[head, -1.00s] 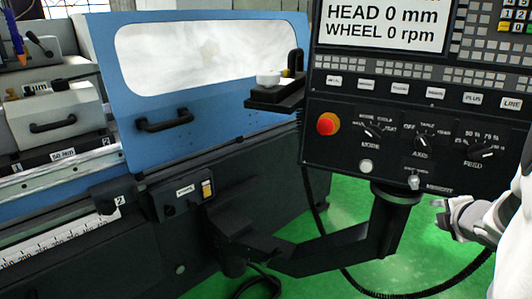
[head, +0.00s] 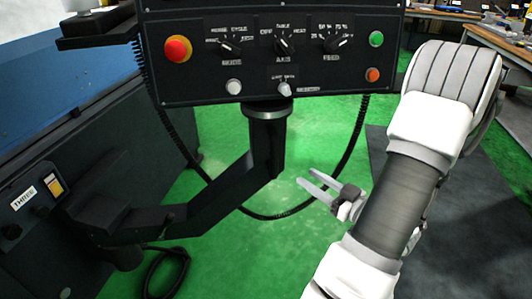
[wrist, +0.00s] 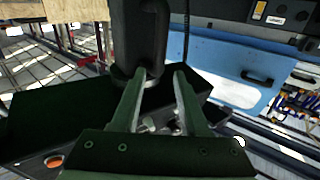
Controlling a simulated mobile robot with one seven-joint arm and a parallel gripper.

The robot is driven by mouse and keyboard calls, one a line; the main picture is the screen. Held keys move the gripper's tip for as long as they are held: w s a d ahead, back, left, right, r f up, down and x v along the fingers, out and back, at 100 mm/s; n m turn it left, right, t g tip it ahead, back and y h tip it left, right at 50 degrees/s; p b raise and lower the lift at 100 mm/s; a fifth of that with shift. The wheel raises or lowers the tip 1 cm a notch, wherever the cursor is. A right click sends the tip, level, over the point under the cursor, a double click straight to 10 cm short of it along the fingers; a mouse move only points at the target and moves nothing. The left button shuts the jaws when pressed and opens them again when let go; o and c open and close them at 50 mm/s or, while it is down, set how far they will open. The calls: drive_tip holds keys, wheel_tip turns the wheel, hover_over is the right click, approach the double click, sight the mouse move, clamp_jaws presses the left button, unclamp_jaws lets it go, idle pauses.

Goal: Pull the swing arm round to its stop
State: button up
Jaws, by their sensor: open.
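The swing arm (head: 215,195) is a black jointed beam. It runs from a pivot on the machine's side to an upright post (head: 266,145) under the control panel (head: 270,55). My gripper (head: 306,181) is open and empty, just right of the post in the head view, its fingers pointing toward it. I cannot tell whether a finger touches the post.
A black cable hangs in a loop (head: 345,170) below the panel, near my gripper. The machine's dark side (head: 70,145) bounds the left, with a labelled switch box (head: 35,200). Green floor (head: 225,255) is open below the arm. Benches stand at the back right.

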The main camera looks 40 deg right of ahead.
drive_tip(key=b, duration=0.2)
approach(267, 151)
drive_tip(key=w+a+r, duration=0.1)
drive_tip(key=w, duration=0.1)
drive_tip(key=w+a+r, duration=0.1)
drive_tip(key=w, duration=0.1)
drive_tip(key=w+a+r, duration=0.1)
drive_tip(key=w, duration=0.1)
drive_tip(key=shift+w+a+r, duration=0.15)
drive_tip(key=shift+w+a, duration=0.1)
drive_tip(key=shift+a, duration=0.1)
clamp_jaws()
idle(0.8)
